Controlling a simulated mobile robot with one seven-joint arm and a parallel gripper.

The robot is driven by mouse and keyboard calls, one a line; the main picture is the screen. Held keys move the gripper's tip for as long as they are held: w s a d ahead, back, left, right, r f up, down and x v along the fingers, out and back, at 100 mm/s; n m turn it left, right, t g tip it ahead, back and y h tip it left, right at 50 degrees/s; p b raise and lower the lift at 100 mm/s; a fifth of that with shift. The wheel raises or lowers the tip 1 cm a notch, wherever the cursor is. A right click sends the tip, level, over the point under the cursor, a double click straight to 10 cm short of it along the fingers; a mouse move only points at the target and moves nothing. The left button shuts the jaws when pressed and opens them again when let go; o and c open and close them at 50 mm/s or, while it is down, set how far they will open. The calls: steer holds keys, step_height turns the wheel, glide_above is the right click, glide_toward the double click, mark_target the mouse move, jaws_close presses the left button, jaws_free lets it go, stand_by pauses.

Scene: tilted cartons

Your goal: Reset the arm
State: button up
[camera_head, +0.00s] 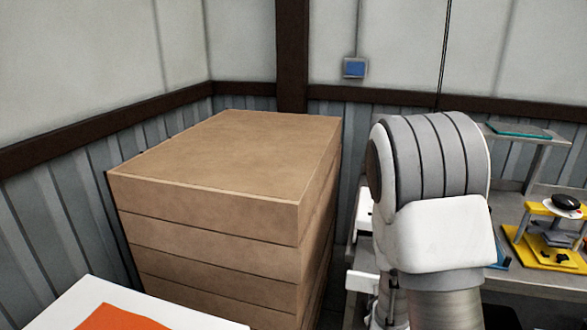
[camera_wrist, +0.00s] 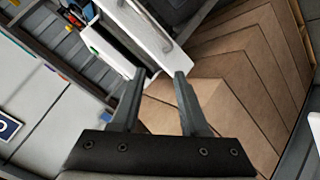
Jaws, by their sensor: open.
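My gripper (camera_wrist: 160,88) shows in the wrist view, with its two dark fingers apart and nothing between them. Beyond the fingertips are a white drawer front with a grey handle and part of the brown carton stack. In the head view my arm rises at the right of the picture, with a white and grey joint bent over. The gripper itself does not show in the head view.
A stack of brown cartons (camera_head: 225,160) stands left of my arm in the corner. A white surface with an orange patch (camera_head: 120,318) is at the lower left. A grey workbench (camera_head: 510,210) with a yellow fixture (camera_head: 545,248) is at the right, behind my arm.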

steer(key=s+a+r+m+g+y, duration=0.1)
steer(key=s+a+r+m+y, duration=0.15)
steer(key=r, duration=0.55)
steer(key=s+a+r+m+g+y, duration=0.1)
steer(key=s+a+r, duration=0.3)
steer(key=r, duration=0.4)
steer(key=s+r+g, duration=0.1)
steer(key=s+r, duration=0.2)
steer(key=s, duration=0.4)
steer(key=s+r+m+g, duration=0.1)
steer(key=s+r, duration=0.3)
steer(key=s, duration=0.4)
steer(key=shift+s+a+r+g, duration=0.15)
steer(key=shift+a+r+g, duration=0.15)
steer(key=shift+a, duration=0.05)
